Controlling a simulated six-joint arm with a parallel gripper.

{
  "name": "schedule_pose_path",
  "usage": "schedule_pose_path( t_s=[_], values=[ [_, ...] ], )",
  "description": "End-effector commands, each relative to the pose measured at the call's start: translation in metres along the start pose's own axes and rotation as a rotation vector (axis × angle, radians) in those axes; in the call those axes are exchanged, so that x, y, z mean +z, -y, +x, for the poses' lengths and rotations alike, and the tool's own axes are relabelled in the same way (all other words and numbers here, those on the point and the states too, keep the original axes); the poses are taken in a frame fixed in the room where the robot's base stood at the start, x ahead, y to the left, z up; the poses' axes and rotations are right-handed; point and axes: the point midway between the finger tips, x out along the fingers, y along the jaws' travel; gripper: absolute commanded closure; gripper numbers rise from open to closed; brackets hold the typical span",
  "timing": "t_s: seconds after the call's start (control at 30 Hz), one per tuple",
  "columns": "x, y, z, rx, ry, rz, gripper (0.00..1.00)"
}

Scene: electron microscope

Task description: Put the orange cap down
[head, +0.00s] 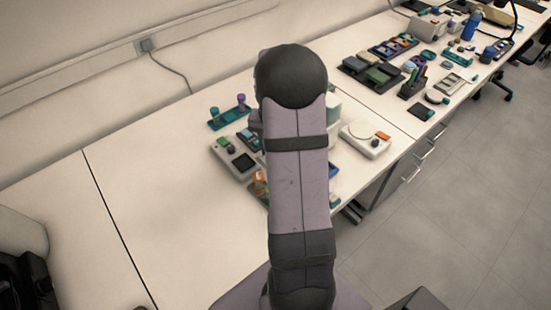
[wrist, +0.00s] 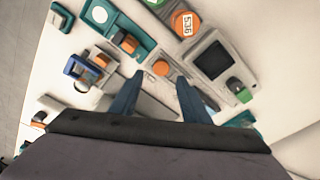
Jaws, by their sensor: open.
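A small round orange cap (wrist: 161,67) shows in the wrist view, just beyond and between the fingertips of my gripper (wrist: 160,78). The two blue fingers are apart, with nothing held between them. The cap appears to rest on a pale surface beside the instrument with the screen; whether a finger touches it I cannot tell. In the head view my arm hides the gripper. An orange item (head: 258,182) shows at the arm's left edge there, but I cannot tell whether it is the cap.
In the wrist view, a pale instrument (wrist: 212,58) with a dark screen and green knob stands right of the fingers. The bench's left part (head: 160,200) is clear.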

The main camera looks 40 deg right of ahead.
Motion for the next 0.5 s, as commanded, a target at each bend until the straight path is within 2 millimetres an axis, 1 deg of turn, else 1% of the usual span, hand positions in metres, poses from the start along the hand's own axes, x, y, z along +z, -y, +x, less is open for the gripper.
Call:
schedule_pose_path(
  t_s=[0.03,0.1,0.2,0.3,0.5],
  values=[
    [-0.002,0.001,-0.01,-0.003,-0.006,0.0,0.57],
    [-0.001,0.001,-0.022,-0.003,-0.006,-0.001,0.57],
    [-0.001,0.001,-0.035,-0.003,-0.005,-0.001,0.57],
    [-0.001,0.001,-0.045,-0.002,-0.004,-0.001,0.57],
    [-0.001,0.001,-0.054,-0.002,-0.003,-0.001,0.57]
  ],
)
